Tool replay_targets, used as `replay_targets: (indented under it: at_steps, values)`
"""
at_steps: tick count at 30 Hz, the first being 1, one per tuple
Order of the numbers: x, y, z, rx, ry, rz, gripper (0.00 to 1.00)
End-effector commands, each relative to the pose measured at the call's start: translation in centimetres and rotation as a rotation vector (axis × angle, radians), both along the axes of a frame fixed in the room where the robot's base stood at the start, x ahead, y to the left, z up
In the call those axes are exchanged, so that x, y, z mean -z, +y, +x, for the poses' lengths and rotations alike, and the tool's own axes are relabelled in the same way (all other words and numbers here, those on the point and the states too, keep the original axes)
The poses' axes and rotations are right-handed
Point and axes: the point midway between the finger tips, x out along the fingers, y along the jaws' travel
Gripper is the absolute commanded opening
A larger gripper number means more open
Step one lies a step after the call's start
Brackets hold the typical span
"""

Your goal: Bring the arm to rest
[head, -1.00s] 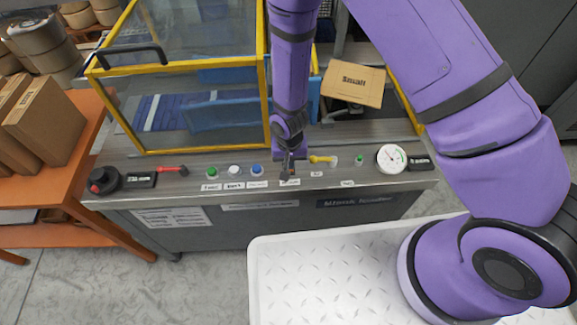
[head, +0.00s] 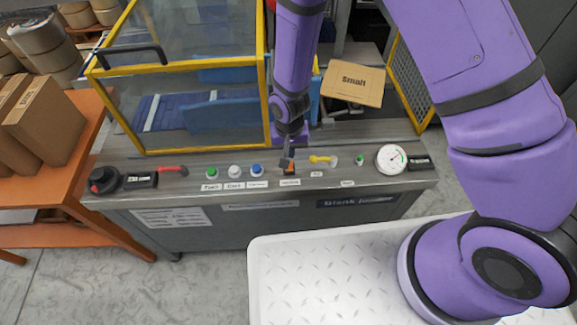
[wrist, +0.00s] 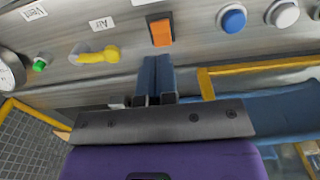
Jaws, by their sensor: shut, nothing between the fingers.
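My purple arm reaches over the case packer's control panel (head: 140,196). My gripper (head: 287,160) is just above the panel, close to an orange rocker switch (head: 290,169). In the wrist view the two blue fingers of my gripper (wrist: 156,62) are together with nothing between them. The orange switch shows just beyond the fingertips in the wrist view (wrist: 160,31), apart from them in the picture.
The panel carries a yellow handle (head: 321,160), a blue button (head: 257,170), a red handle (head: 174,170) and a dial gauge (head: 391,158). A yellow-framed guard (head: 190,147) stands behind. A box marked Small (head: 353,84) lies behind at right.

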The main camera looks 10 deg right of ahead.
Motion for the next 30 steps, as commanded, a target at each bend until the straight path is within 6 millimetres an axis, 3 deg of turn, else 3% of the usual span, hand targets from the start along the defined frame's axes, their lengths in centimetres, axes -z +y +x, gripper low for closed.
replay_targets:
  at_steps: [12,16,20,30]
  values:
    - [0.0,0.0,0.0,0.0,-0.001,0.0,0.0]
    - [-1.5,-0.3,0.6,0.001,-0.012,0.006,0.0]
    - [-5.2,-1.3,1.8,0.002,-0.038,0.016,0.0]
    - [-17.6,-6.0,3.6,-0.003,-0.121,0.038,0.0]
